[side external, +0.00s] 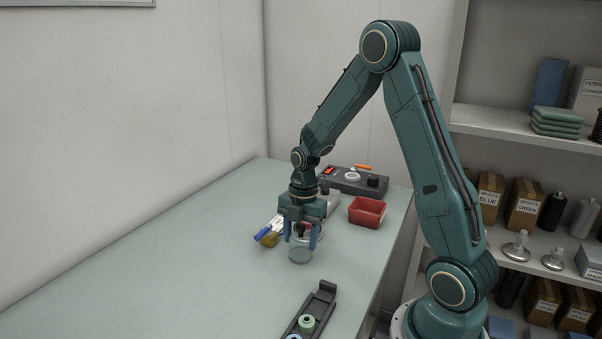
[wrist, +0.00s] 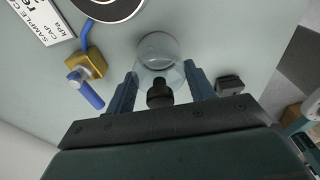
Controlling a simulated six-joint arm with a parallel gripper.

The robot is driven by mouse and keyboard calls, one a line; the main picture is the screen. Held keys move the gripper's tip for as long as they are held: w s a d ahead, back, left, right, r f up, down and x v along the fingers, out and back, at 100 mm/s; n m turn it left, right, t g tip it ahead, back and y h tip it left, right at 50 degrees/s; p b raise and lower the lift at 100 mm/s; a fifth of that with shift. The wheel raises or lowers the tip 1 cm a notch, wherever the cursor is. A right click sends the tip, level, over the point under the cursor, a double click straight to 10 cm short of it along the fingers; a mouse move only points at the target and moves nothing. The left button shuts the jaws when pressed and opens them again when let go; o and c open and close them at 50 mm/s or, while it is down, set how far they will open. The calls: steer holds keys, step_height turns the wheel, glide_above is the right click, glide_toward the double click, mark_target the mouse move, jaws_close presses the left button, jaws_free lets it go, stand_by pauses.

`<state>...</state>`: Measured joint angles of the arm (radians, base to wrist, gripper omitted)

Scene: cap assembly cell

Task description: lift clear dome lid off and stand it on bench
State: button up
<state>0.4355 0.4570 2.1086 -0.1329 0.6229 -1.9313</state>
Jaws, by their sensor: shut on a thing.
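The clear dome lid (side external: 300,252) is a see-through round piece below my gripper (side external: 302,244) in the side external view. In the wrist view the clear dome (wrist: 158,48) lies between and just beyond the fingertips of my gripper (wrist: 161,72), with a dark knob-like piece (wrist: 159,95) between the fingers. What is under the dome is not clear.
A brass valve with blue handles (wrist: 87,67) and a printed card (wrist: 42,22) are close by at left. A red bin (side external: 367,211) and a dark device (side external: 352,182) stand behind. A dark rack (side external: 318,301) lies in front. The bench's left side is clear.

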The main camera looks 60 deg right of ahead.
steer(key=shift+f, duration=0.25)
stand_by(0.4)
steer(key=o, duration=1.1)
steer(key=shift+o, duration=0.2)
steer(key=shift+r, duration=0.1)
steer(key=shift+r, duration=3.4)
steer(key=shift+r, duration=0.1)
